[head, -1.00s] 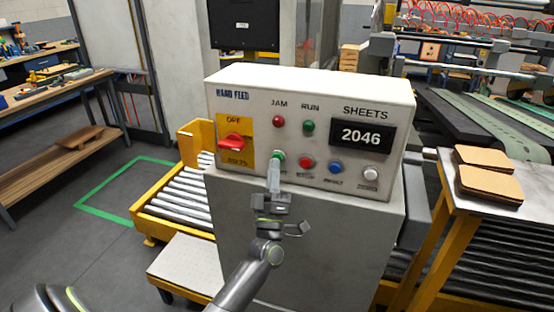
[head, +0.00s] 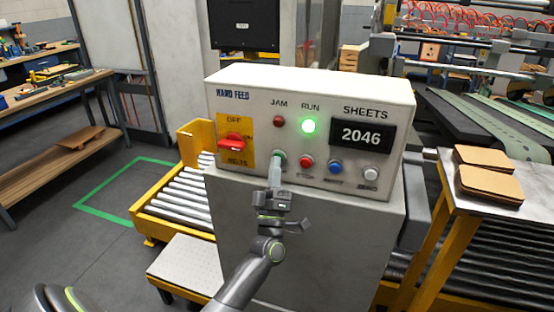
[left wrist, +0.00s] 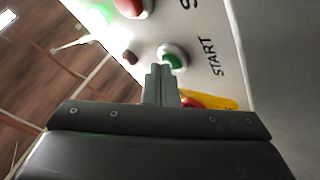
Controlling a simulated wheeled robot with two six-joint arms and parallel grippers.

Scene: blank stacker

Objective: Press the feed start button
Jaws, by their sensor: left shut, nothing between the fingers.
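The green feed start button (left wrist: 173,60) sits in a pale ring beside the word START in the left wrist view. The RUN lamp (head: 309,125) glows bright green. The control panel (head: 350,92) shows 2046 under SHEETS. My right gripper is not in view.
A red button (head: 306,162), a blue button (head: 335,167) and a white button (head: 371,173) sit right of the start button. A red switch (head: 232,143) is on the left. A table with brown sheets (head: 490,185) stands at the right.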

